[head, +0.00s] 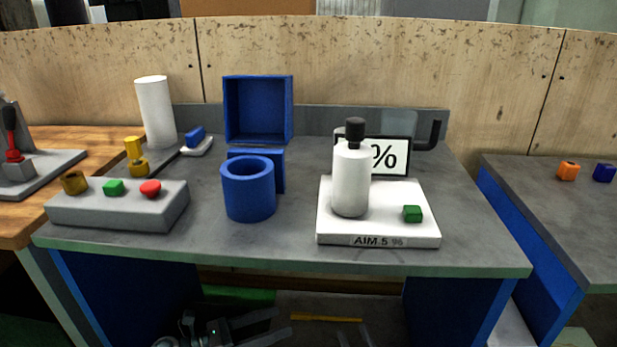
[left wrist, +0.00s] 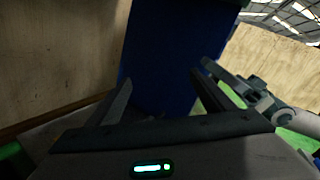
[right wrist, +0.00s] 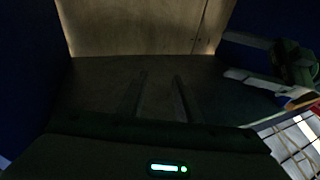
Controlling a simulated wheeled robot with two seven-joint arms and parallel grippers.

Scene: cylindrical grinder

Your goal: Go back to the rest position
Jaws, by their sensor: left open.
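My left gripper (head: 282,322) is low in the head view, below the front edge of the grey workbench (head: 290,240). In the left wrist view its jaws (left wrist: 162,82) are spread apart with nothing between them, and a blue panel stands beyond. My right gripper (right wrist: 160,76) shows in the right wrist view with a narrower gap between its fingers, and that gap is empty. A dark surface and a wood panel lie beyond it. In the head view the right gripper is dim and hard to make out under the bench.
On the bench stand a grey button block (head: 120,208), a blue cup (head: 248,190), a blue open box (head: 258,110) and a white bottle (head: 351,180) on a white scale (head: 378,228) with a green cube (head: 412,214). Blue bench sides (head: 130,290) flank the dark space below.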

